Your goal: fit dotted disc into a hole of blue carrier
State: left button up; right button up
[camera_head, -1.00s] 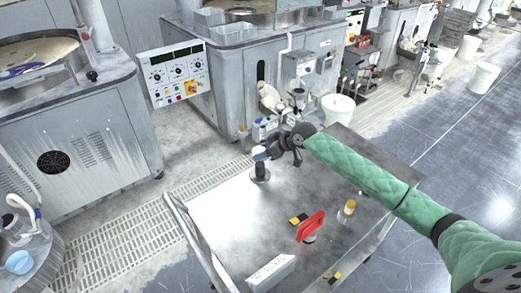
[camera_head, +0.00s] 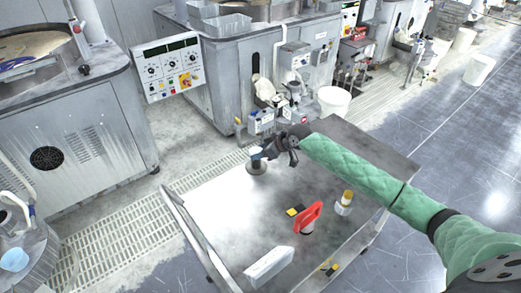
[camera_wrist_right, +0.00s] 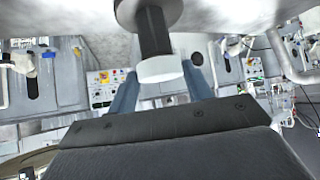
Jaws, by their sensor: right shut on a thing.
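My right gripper (camera_head: 267,154) reaches over the far left part of the metal cart top. It is shut on a small upright tool (camera_head: 257,167) with a pale top and a round grey base. In the right wrist view the tool's white end (camera_wrist_right: 159,69) and dark stem (camera_wrist_right: 153,30) sit between the two blue-grey fingers. The tool's base appears to be at the cart top; contact is unclear. I cannot pick out a dotted disc. A blue edge shows on the round platen (camera_head: 30,47) at the far left, too cropped to identify as the carrier. My left gripper is not in view.
The cart top (camera_head: 220,222) also holds a red-handled object (camera_head: 310,216), a yellow-capped bottle (camera_head: 345,200), a small yellow-black block (camera_head: 294,211) and a white box (camera_head: 269,264). Grey machines stand behind and left. A control panel (camera_head: 170,70) juts out nearby.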

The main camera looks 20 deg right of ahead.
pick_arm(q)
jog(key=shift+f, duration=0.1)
pick_arm(e)
jog(key=shift+f, duration=0.35)
dwell(0.5)
jog(key=o, duration=1)
jog(key=shift+s+d+b, duration=0.1)
jog(key=shift+d+b, duration=0.05)
jog(key=shift+b, duration=0.15)
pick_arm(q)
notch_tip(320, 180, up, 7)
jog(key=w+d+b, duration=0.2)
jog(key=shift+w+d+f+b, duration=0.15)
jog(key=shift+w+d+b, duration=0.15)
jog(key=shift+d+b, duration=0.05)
pick_arm(e)
jog(key=shift+v, duration=3.7)
